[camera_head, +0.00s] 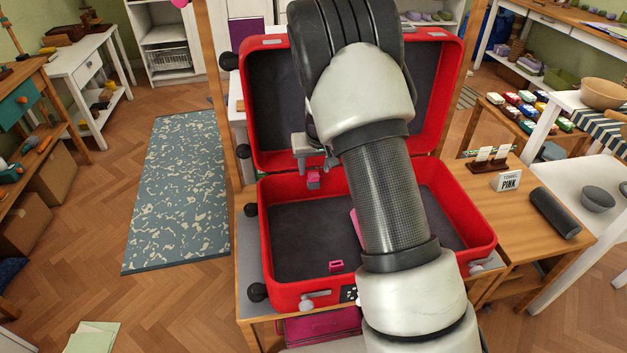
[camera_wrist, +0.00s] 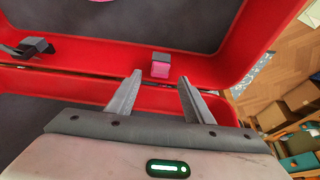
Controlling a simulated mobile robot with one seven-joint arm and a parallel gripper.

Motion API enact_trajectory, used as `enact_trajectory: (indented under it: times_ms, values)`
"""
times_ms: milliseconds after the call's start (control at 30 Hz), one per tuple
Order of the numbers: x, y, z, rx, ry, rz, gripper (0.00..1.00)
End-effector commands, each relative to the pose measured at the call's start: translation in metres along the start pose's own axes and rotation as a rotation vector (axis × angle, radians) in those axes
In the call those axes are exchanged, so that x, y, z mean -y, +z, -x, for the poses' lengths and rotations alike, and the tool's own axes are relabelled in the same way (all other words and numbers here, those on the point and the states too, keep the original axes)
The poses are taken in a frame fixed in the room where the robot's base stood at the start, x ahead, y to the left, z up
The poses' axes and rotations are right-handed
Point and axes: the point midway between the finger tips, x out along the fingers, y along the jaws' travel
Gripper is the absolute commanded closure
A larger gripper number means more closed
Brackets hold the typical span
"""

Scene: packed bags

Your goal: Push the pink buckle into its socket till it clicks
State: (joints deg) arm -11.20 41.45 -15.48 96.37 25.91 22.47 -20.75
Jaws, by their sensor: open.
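An open red suitcase (camera_head: 478,232) lies on a wooden table, its lid (camera_head: 290,158) standing up at the back. A small pink buckle piece (camera_head: 314,178) with a grey top sits by the hinge side at the back left; it also shows in the wrist view (camera_wrist: 160,71). A second small pink piece (camera_head: 336,266), which looks like the socket, is near the front wall. My gripper (camera_wrist: 160,79) is open and empty, its fingertips pointing towards the back pink piece, which appears between and just beyond them. My arm hides the right part of the suitcase's inside.
Another pink part (camera_head: 354,226) shows partly behind my arm. A black clip (camera_wrist: 32,47) is near the hinge in the wrist view. Right of the suitcase are a "PINK" sign (camera_head: 507,181) and a dark roll (camera_head: 555,212). The suitcase's left floor is bare.

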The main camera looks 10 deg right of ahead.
Motion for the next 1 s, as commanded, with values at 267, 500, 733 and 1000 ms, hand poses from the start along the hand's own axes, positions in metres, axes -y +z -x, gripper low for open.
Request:
enact_trajectory:
  times_ms: [267,500,733,1000]
  values:
    - [-0.001,0.002,-0.035,0.000,0.001,0.000,0.53]
    - [-0.001,0.002,-0.034,0.000,0.000,0.000,0.63]
    - [-0.001,0.002,-0.034,0.000,0.000,0.000,0.97]
    - [-0.001,0.001,-0.033,-0.001,0.000,0.000,0.97]
